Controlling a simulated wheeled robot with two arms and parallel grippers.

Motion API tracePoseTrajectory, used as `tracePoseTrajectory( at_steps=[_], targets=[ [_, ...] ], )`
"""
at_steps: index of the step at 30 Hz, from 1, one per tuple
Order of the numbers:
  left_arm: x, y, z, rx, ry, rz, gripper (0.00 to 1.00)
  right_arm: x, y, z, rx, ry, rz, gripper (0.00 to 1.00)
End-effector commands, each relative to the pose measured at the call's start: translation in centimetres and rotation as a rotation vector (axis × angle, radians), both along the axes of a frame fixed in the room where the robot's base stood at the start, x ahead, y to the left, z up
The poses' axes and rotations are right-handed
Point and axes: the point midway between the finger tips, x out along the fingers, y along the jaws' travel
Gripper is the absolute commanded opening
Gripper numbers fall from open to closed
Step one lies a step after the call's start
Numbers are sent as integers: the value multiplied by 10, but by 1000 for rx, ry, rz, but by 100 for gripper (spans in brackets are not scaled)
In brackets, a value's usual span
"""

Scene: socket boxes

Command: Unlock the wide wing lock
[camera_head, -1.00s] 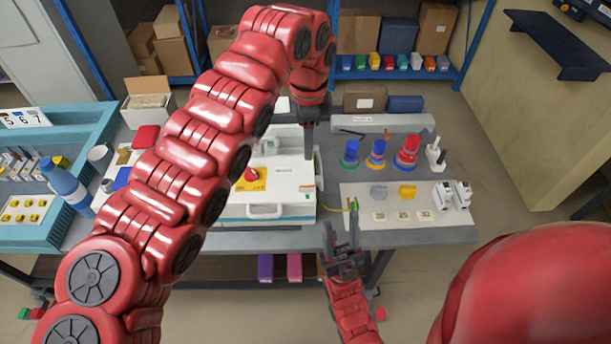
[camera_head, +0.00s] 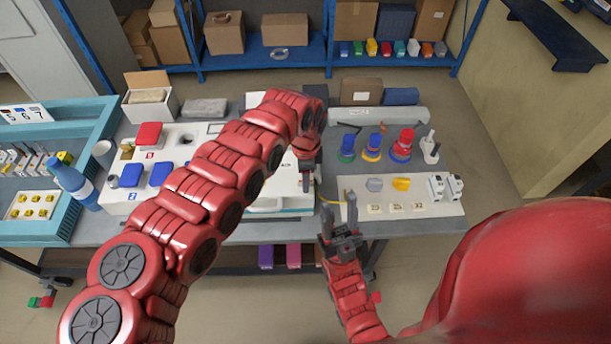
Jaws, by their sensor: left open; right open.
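A white box (camera_head: 270,203) stands in the middle of the bench, mostly hidden behind my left arm. My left gripper (camera_head: 306,182) points down at its right end. It is open, seen edge-on, and I cannot tell whether it touches the box. I cannot make out the wide wing lock for certain; the box's top and front are largely covered. My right gripper (camera_head: 340,214) is open and empty, fingers pointing away from me, at the bench's front edge right of the box.
A white board (camera_head: 390,209) right of the box carries a grey knob (camera_head: 374,185), a yellow knob (camera_head: 401,184) and white modules. Blue and red plugs (camera_head: 403,144) stand behind it. At left are a white panel with coloured blocks and a blue bottle (camera_head: 70,180).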

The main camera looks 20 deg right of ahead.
Motion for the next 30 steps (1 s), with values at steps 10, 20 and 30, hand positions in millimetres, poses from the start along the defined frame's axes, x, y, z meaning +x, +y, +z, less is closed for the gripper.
tracePoseTrajectory(
  at_steps=[10, 20, 30],
  targets=[
    [0, 0, 0, 0, -1, 0, 4, 0, 0, 0, 0, 0, 0, 45],
    [1, 0, 1, -1, -1, 2, 0, 0, 0, 0, 0, 0, 0, 45],
    [2, 0, -1, -2, -4, 95, 0, 0, 0, -10, 0, 0, 0, 45]
  ],
)
